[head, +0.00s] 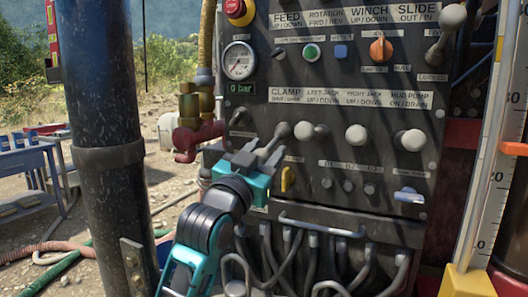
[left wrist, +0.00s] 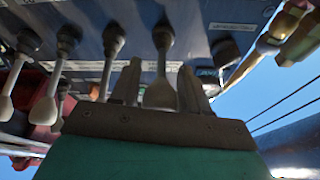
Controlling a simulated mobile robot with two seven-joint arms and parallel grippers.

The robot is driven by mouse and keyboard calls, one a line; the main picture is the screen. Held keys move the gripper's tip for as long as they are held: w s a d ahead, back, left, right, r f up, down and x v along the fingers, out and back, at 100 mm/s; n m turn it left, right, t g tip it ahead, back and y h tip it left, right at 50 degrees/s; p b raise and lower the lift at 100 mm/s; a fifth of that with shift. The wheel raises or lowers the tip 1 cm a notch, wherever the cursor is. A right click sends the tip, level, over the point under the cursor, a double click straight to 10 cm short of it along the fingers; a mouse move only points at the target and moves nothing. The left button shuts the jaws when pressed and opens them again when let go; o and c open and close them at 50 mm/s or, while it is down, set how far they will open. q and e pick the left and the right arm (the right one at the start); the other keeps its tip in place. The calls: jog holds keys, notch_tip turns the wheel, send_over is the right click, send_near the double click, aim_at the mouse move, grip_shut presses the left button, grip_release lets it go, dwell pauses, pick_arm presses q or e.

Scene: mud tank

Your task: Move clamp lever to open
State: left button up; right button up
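The clamp lever (head: 272,139) is below the CLAMP label on the dark control panel (head: 340,225), and its stem slants down and left towards my left gripper. My left gripper (head: 254,154) is in front of the panel at this lever. In the left wrist view, the lever's pale knob (left wrist: 160,94) is between the two fingers of the left gripper (left wrist: 160,88). The fingers stand apart on either side of it, and a narrow gap seems to show at the left finger. In the head view the gripper hides the knob. My right gripper is not in view.
Other pale-knobbed levers (head: 357,135) stand to the right in the same row. A yellow switch (head: 288,179) is just below right of the gripper. A red fitting with a brass valve (head: 190,138) is at the left. A dark vertical pipe (head: 103,150) stands farther left.

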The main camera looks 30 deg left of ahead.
pick_arm(q)
jog(key=shift+o, duration=1)
jog(key=shift+r, duration=0.15)
jog(key=shift+s, duration=0.1)
jog(key=p+v, duration=0.6)
jog(key=v, duration=0.6)
jog(key=shift+s, duration=0.4)
jog(key=shift+f, duration=0.25)
